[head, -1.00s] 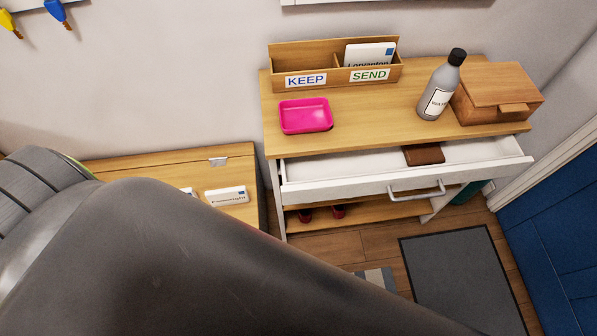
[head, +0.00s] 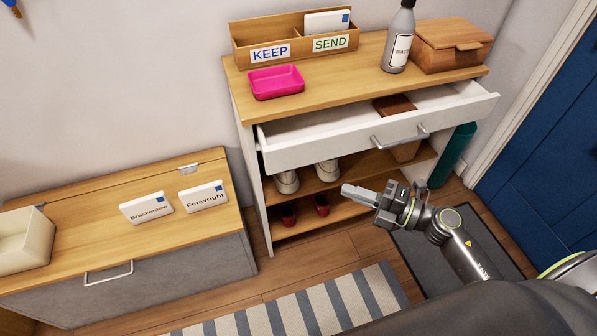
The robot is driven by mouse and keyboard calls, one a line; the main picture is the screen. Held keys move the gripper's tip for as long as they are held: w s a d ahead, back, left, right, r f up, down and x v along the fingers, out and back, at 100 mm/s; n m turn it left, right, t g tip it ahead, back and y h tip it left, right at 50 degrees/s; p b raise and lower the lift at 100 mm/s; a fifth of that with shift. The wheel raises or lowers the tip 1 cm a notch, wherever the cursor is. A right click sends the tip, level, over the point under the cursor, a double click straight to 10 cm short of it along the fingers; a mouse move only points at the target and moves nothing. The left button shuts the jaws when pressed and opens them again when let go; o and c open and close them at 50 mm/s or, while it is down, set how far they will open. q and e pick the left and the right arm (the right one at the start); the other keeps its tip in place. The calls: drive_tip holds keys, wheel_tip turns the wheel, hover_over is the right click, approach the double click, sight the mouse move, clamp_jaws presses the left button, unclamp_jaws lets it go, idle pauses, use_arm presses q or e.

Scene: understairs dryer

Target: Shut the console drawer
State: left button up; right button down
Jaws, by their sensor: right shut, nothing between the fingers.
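The console (head: 350,70) has a wooden top and a white drawer (head: 310,147) that stands pulled out, with a metal bar handle (head: 400,138) on its front. A brown item (head: 394,105) lies inside the drawer at its right part. My right gripper (head: 345,190) is shut and empty. In the picture it shows below the drawer front, in front of the open shelves, and its fingers point left. No contact with the drawer shows. My left gripper is not in view.
A pink tray (head: 276,82), a KEEP/SEND letter holder (head: 291,50), a grey bottle (head: 398,40) and a wooden box (head: 450,45) stand on top. A low bench (head: 110,240) is left. A striped rug (head: 300,305) and dark mat (head: 490,235) lie on the floor.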

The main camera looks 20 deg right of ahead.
sight(296, 136)
drive_tip(key=x, duration=0.3)
drive_tip(key=w+d+x, duration=0.1)
drive_tip(key=x, duration=0.7)
drive_tip(key=shift+w+d+p, duration=0.25)
drive_tip(key=shift+p, duration=0.1)
drive_tip(key=shift+w, duration=0.6)
drive_tip(key=shift+w, duration=0.1)
drive_tip(key=w+b, duration=0.1)
drive_tip(key=w, duration=0.9)
drive_tip(key=shift+a, duration=0.15)
drive_tip(key=shift+w, duration=0.1)
drive_tip(key=shift+r, duration=0.3)
